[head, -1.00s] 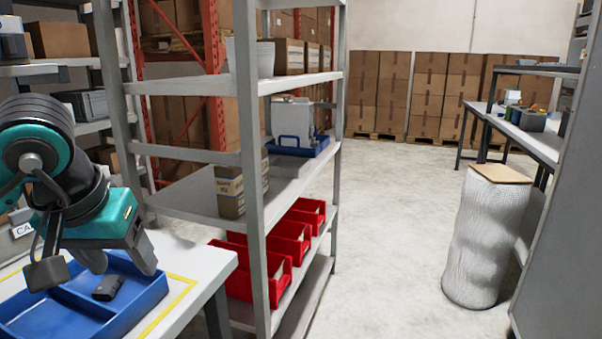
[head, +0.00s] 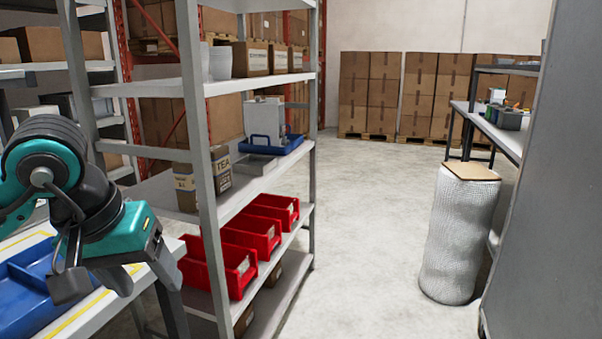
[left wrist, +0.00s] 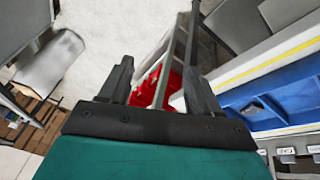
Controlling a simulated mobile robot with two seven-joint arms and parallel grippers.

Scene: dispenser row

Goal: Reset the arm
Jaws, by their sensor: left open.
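My left gripper (head: 140,272) hangs at the left of the head view, beside the blue divided tray (head: 28,285) and in front of the shelf rack. In the left wrist view its two dark fingers (left wrist: 160,75) stand wide apart with nothing between them. The blue tray also shows at the right of that view (left wrist: 285,72), with a dark object (left wrist: 252,108) in it. My right gripper is in neither view.
A grey shelf rack (head: 204,150) stands close to the gripper, holding red bins (head: 250,232), tea boxes and a blue tray. A white table (head: 95,305) bears the divided tray. Open floor (head: 365,230) lies between the rack and a wrapped column (head: 460,235).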

